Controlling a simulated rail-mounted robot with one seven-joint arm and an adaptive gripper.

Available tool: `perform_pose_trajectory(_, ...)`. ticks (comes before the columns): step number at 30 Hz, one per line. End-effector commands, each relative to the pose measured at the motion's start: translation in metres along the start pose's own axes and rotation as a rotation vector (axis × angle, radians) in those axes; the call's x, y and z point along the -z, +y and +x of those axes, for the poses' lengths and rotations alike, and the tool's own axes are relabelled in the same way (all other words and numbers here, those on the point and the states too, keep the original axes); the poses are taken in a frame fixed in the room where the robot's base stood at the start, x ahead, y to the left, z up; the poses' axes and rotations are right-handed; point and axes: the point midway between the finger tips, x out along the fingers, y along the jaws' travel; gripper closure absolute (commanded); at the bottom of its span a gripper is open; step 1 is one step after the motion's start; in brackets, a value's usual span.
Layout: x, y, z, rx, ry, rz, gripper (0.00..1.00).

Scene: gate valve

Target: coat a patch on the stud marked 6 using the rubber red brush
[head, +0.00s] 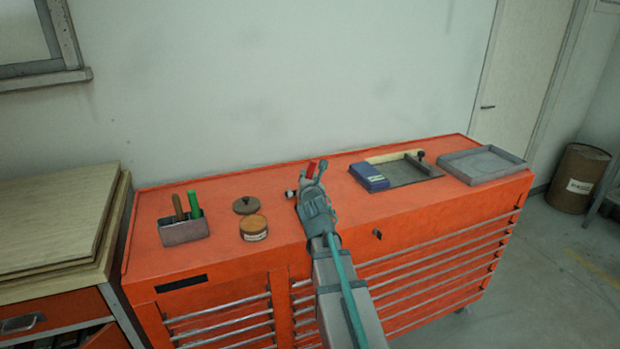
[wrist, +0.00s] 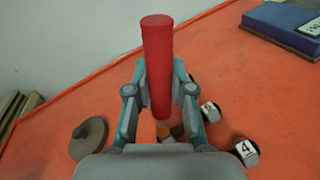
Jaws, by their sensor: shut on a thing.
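My gripper (head: 313,188) is shut on the red brush (wrist: 157,65) above the orange cabinet top. In the wrist view the brush's red handle stands nearly upright between the fingers. Its lower end is mostly hidden by my gripper. A pale stud marked 4 (wrist: 246,151) lies to the right of my gripper in that view. A second stud (wrist: 210,112) lies just beyond it, its mark not readable. In the head view a small pale stud (head: 290,194) shows just left of my gripper. I cannot make out a mark 6 on any stud.
An open round tin (head: 254,230) and its dark lid (head: 246,205) stand left of my gripper. Further left is a grey holder (head: 184,232) with brown and green handles. To the right are a tray (head: 412,172) with a blue block (head: 368,176) and a grey tray (head: 483,165).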

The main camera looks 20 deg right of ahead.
Motion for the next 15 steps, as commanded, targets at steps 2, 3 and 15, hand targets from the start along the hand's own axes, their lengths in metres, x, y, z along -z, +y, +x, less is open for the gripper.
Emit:
perform_pose_trajectory(2,-0.007,0.005,-0.002,-0.001,0.001,0.001,1.0)
perform_pose_trajectory(3,-0.01,0.006,-0.002,-0.002,0.001,0.0,1.0)
perform_pose_trajectory(15,-0.04,0.022,-0.006,-0.008,0.004,-0.002,1.0)
